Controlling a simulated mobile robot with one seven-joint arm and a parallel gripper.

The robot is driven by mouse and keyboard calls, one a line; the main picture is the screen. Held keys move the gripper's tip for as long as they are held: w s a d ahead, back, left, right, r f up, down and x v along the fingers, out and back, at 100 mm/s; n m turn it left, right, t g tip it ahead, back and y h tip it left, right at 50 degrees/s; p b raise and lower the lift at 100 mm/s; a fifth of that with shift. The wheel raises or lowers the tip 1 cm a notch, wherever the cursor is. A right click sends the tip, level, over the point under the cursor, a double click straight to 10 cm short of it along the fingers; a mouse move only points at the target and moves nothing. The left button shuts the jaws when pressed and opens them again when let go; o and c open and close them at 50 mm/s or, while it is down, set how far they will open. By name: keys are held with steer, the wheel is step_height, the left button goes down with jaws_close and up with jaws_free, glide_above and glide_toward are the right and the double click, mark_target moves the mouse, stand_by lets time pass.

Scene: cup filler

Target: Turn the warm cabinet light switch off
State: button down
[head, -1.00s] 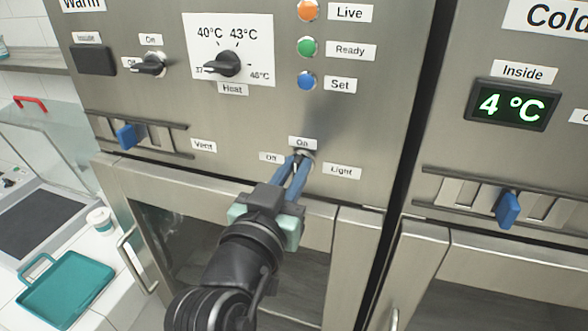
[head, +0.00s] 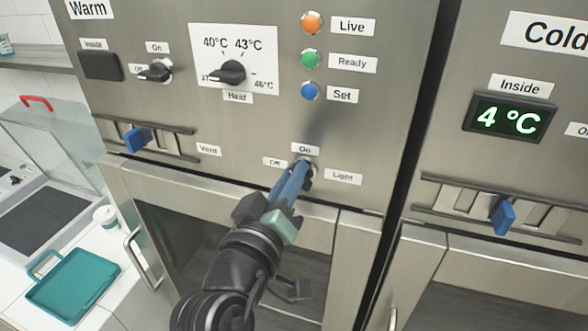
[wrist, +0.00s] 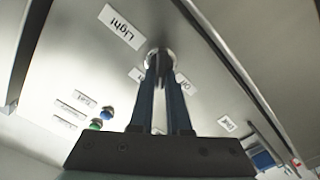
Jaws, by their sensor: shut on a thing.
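The light switch (head: 308,182) is a small dark knob on the steel front of the warm cabinet (head: 380,150). An "On" label is above it, an "Off" label to its left and a "Light" label to its right. My gripper (head: 302,170) reaches up to it from below, its blue fingers shut on the knob. In the wrist view the fingertips (wrist: 160,68) close around the knob (wrist: 159,54) from both sides. The fingers hide most of the knob, so I cannot tell which way it points.
Above are the heat dial (head: 230,73), another switch (head: 156,71) and three coloured lamps. A blue vent slider (head: 136,138) is at the left. The warm cabinet door (head: 230,220) lies below. The cold cabinet (head: 440,120) stands at the right.

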steer(key=n+p, duration=0.1)
steer(key=n, duration=0.2)
steer(key=n+p, duration=0.2)
steer(key=n, duration=0.1)
steer(key=f+n+p, duration=0.1)
steer(key=n+p, duration=0.1)
steer(key=n, duration=0.2)
steer(key=shift+a, duration=0.2)
steer(key=shift+n, duration=0.3)
steer(key=c, duration=0.9)
jaws_free()
steer(key=b+v, duration=0.5)
steer(key=v, duration=0.8)
